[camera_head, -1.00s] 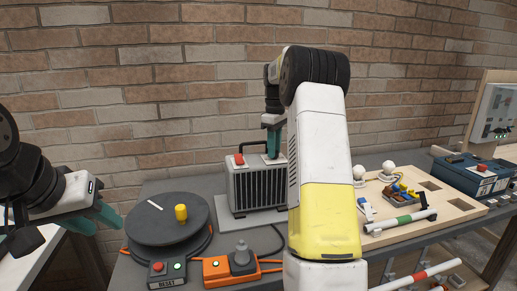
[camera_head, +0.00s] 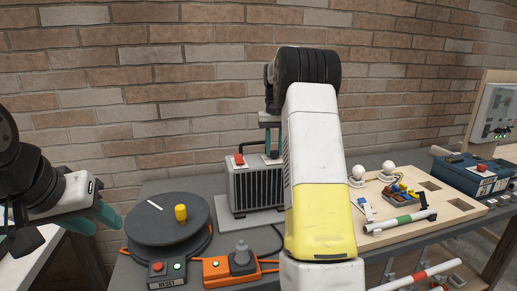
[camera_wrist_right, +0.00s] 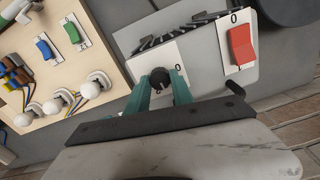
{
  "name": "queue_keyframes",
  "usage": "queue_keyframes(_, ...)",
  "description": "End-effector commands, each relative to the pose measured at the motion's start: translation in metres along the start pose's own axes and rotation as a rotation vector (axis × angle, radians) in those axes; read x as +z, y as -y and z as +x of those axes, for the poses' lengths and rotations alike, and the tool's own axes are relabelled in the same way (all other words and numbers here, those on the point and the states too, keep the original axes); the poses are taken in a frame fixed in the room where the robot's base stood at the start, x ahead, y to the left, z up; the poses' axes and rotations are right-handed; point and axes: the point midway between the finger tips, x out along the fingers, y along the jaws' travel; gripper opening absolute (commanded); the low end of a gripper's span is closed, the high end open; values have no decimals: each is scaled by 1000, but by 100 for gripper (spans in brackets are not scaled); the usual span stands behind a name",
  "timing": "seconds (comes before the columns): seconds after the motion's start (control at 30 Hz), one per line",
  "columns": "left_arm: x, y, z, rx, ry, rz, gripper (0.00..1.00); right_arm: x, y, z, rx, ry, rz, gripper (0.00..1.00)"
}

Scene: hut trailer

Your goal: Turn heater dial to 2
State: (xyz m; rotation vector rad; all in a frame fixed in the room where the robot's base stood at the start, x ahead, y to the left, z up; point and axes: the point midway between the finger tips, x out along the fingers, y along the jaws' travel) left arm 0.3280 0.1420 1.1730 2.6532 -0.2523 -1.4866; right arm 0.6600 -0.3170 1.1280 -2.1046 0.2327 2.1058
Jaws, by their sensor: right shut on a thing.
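The heater (camera_head: 257,187) is a grey box with a black front grille, standing on the bench in the head view. Its black dial (camera_wrist_right: 160,80) sits on a white plate on the heater's top in the right wrist view. My right gripper (camera_wrist_right: 162,84) is shut on the dial, with a teal finger on each side of it. A "0" mark shows on the plate beyond the dial; the dial's exact setting is too small to read. In the head view my right arm partly hides the heater. My left gripper (camera_head: 105,216) hangs at the left, its fingers seen edge-on.
A red switch (camera_wrist_right: 241,46) sits beside the dial on the heater. A dark cable reel (camera_head: 166,222) and orange socket box (camera_head: 225,270) stand left and in front. A wooden board (camera_head: 440,205) with bulbs and switches lies to the right.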

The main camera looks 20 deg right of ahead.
Motion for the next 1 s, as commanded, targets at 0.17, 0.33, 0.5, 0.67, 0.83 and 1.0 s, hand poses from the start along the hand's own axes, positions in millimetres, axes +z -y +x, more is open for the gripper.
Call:
queue_keyframes(0.17, 0, 0, 0, 0, 0, 0, 36, -1, 0, -1, 0, -3, 165, 0)
queue_keyframes(0.33, 0, 0, 0, 0, 0, 0, 36, 0, 0, -1, -1, -3, 314, 0)
queue_keyframes(0.5, 0, 0, 0, 0, 0, 0, 36, 0, 0, -1, -2, -3, 440, 0)
queue_keyframes(0.67, 0, 0, 0, 0, 0, 0, 36, 0, 0, -1, -1, -3, 528, 0)
queue_keyframes(0.83, 0, 0, 0, 0, 0, 0, 36, 0, 0, -1, -1, -3, 587, 0)
queue_keyframes(1.0, 0, 0, 0, 0, 0, 0, 36, 0, 0, -1, -1, -3, 616, 0)
